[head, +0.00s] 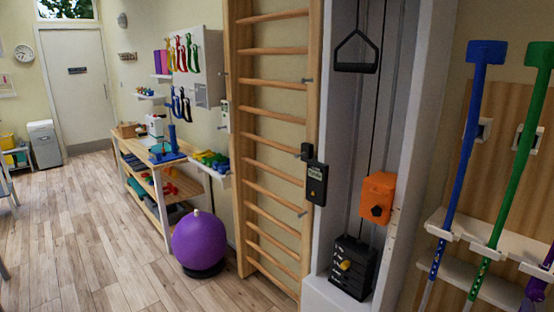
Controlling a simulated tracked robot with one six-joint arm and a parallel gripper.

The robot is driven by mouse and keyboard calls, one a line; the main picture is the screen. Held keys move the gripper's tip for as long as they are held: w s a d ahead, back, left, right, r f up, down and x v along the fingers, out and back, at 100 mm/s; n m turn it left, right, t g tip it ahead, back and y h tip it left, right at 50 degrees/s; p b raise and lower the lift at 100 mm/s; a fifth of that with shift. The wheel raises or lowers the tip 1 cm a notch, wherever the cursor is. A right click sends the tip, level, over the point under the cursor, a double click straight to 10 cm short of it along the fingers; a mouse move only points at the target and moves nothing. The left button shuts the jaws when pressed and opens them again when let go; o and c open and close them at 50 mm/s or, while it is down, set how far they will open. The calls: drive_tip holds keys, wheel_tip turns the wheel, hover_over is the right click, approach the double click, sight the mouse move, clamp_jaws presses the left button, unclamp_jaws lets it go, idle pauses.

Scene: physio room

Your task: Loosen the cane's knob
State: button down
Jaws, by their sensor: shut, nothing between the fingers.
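A blue cane (465,150) stands nearly upright in a rack at the right of the head view, with a flat blue handle at the top and a holed lower tube. A green cane (516,180) stands to its right, its handle partly cut by the picture's edge and its lower tube also holed. A purple piece (537,288) shows at the bottom right corner; I cannot tell whether it is another cane. I cannot make out a knob on any cane. The lower ends are out of the picture. My gripper is not in view.
The white rack shelf (483,225) supports the canes. Left of it stand a pulley machine with an orange block (377,197) and a black weight block (352,266), then wooden wall bars (275,115). A purple ball (200,242) sits on the floor; the left floor is mostly clear.

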drive_tip(key=shift+s+d+r, duration=0.1)
drive_tip(key=shift+d+r, duration=0.05)
drive_tip(key=shift+r, duration=0.15)
idle(0.4)
drive_tip(key=shift+r, duration=0.2)
idle(0.3)
drive_tip(key=shift+f, duration=0.1)
drive_tip(key=shift+w+a+f, duration=0.2)
drive_tip(key=shift+a+f, duration=0.05)
drive_tip(key=shift+f, duration=0.15)
drive_tip(key=v, duration=0.6)
idle(0.6)
